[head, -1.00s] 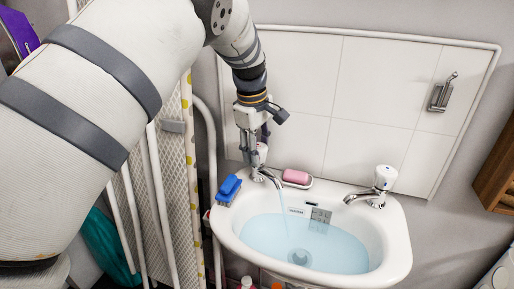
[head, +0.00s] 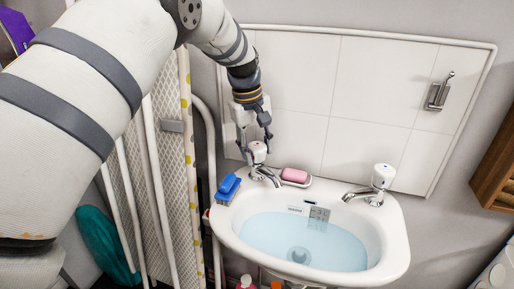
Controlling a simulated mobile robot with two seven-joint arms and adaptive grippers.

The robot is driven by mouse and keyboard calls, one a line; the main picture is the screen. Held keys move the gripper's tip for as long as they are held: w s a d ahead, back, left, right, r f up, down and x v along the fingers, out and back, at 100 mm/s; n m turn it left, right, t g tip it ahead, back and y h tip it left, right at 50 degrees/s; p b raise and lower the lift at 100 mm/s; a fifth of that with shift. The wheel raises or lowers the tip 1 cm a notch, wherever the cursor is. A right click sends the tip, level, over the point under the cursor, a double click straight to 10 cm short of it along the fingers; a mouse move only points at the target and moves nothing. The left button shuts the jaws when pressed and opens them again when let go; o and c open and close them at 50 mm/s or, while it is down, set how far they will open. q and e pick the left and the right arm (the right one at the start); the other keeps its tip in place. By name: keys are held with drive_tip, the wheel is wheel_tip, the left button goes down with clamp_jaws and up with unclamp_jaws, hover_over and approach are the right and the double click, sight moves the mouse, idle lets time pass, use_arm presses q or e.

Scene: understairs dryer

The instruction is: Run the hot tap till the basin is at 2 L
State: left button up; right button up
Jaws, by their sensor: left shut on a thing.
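The white basin (head: 395,240) holds clear bluish water (head: 300,240). A small grey level plate (head: 319,215) is on its back wall; its markings are too small to read. The left tap (head: 257,153) has a white knob and chrome spout; no stream shows from it. The right tap (head: 382,178) has a blue mark on its knob, and no water runs from it. My left gripper (head: 254,144) comes down from above and is shut on the left tap's knob, partly hiding it. My right gripper is not in view.
A blue brush (head: 228,188) lies on the basin's left rim. A pink soap (head: 295,175) sits in a dish between the taps. A white pipe and patterned ironing board (head: 185,160) stand left of the basin. Bottles (head: 246,283) are below it.

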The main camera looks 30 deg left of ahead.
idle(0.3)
use_arm(q)
drive_tip(key=o, duration=0.9)
wheel_tip(320, 180, up, 12)
drive_tip(key=s+a, duration=0.1)
drive_tip(key=shift+s, duration=0.3)
drive_tip(key=shift+f, duration=0.1)
